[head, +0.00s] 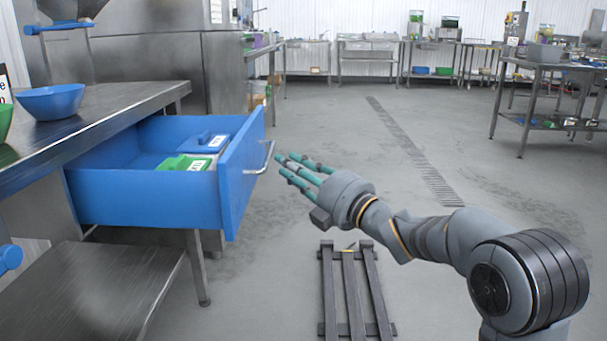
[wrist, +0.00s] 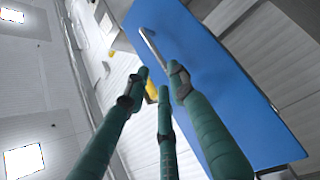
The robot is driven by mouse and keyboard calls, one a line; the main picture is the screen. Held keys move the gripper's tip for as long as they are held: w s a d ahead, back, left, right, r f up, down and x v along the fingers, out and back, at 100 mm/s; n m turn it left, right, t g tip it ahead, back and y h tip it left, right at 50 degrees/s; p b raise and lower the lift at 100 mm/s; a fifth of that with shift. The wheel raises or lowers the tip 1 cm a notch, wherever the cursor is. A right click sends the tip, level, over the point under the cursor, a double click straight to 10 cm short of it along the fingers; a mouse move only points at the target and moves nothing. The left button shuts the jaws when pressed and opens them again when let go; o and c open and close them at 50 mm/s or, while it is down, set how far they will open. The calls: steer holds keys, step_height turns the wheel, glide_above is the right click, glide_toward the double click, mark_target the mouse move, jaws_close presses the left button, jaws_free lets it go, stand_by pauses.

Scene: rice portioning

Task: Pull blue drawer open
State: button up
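The blue drawer (head: 145,200) stands pulled out from under the metal table at the left, its inside showing. A metal bar handle (head: 267,158) is on its front panel (head: 240,175). My three-fingered gripper with green fingers (head: 286,163) is just right of the handle, pointing at it, with a small gap. In the wrist view the fingers (wrist: 160,85) are spread and empty. The blue front panel (wrist: 210,85) and the handle (wrist: 152,45) show beyond the fingertips.
A blue item (head: 204,142) and a green item (head: 187,161), both labelled, lie in the drawer. A blue bowl (head: 50,103) stands on the metal table (head: 110,107), with a green bowl (head: 5,120) at the left edge. The floor right of the drawer is mostly clear.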

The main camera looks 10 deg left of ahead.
mark_target(271, 154)
steer(key=shift+v, duration=2.3)
steer(key=shift+a, duration=0.1)
steer(key=x, duration=1.1)
steer(key=shift+w+a+r, duration=0.1)
steer(key=shift+w+a, duration=0.15)
steer(key=shift+w, duration=0.05)
steer(key=shift+a, duration=0.1)
